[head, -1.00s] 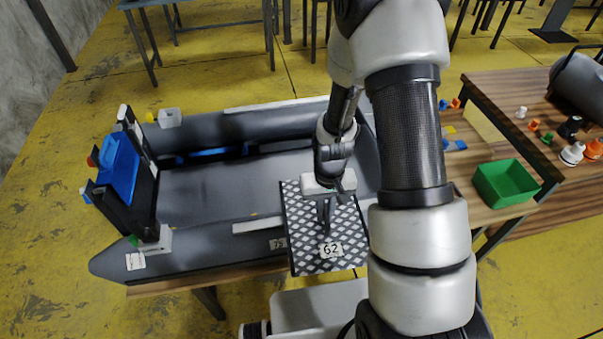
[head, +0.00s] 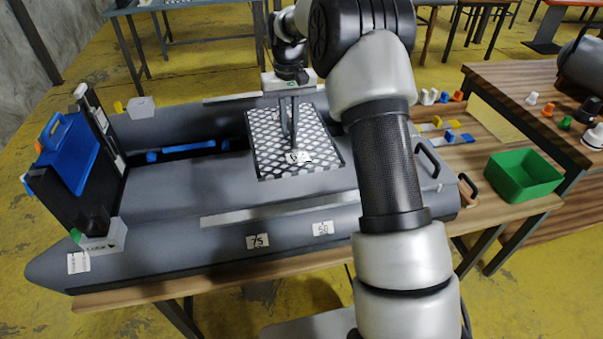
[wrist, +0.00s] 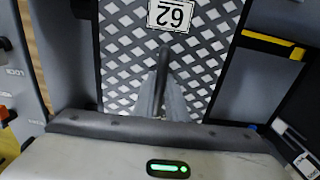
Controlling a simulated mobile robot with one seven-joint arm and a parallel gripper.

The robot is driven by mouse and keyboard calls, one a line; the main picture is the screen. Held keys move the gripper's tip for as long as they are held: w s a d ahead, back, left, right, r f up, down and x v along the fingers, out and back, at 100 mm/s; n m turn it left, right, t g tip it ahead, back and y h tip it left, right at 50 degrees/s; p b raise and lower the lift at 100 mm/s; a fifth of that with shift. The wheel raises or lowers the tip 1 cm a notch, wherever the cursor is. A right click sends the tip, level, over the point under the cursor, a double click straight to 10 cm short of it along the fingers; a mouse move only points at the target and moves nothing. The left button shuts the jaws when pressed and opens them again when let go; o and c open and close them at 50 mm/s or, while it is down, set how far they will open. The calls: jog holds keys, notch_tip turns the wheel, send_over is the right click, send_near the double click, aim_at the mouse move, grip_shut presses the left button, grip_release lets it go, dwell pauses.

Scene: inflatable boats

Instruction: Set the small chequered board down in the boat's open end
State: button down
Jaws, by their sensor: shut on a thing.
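The small chequered board (head: 318,128), black with a white lattice and a label reading 62, is held by my gripper (head: 291,138). The fingers are shut on it, and they also show on the board in the wrist view (wrist: 163,95). The board is over the inside of the grey inflatable boat (head: 180,195), right of its middle and near the far tube. It looks roughly flat. I cannot tell whether it touches the boat floor. My arm hides part of the boat's right end.
A black upright panel with a blue cover (head: 70,155) stands at the boat's left end. A blue bar (head: 185,148) lies inside. A green bin (head: 523,177) and small coloured parts are on the wooden table at right.

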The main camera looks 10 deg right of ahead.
jog(key=w+f, duration=0.1)
jog(key=w, duration=0.2)
jog(key=w+f, duration=0.1)
jog(key=w, duration=0.1)
jog(key=shift+w+f, duration=0.3)
jog(key=shift+f, duration=0.05)
jog(key=w+f+b, duration=0.1)
jog(key=f+b, duration=0.1)
jog(key=f, duration=0.4)
jog(key=w+f+b, duration=0.1)
jog(key=f+b, duration=0.1)
jog(key=f, duration=0.4)
jog(key=w+f+b, duration=0.1)
jog(key=f+b, duration=0.1)
jog(key=f, duration=0.4)
jog(key=shift+w+d+f, duration=0.1)
jog(key=shift+d+f, duration=0.1)
jog(key=c, duration=1.8)
grip_release()
jog(key=shift+f, duration=0.2)
jog(key=shift+o, duration=0.2)
jog(key=shift+r, duration=0.15)
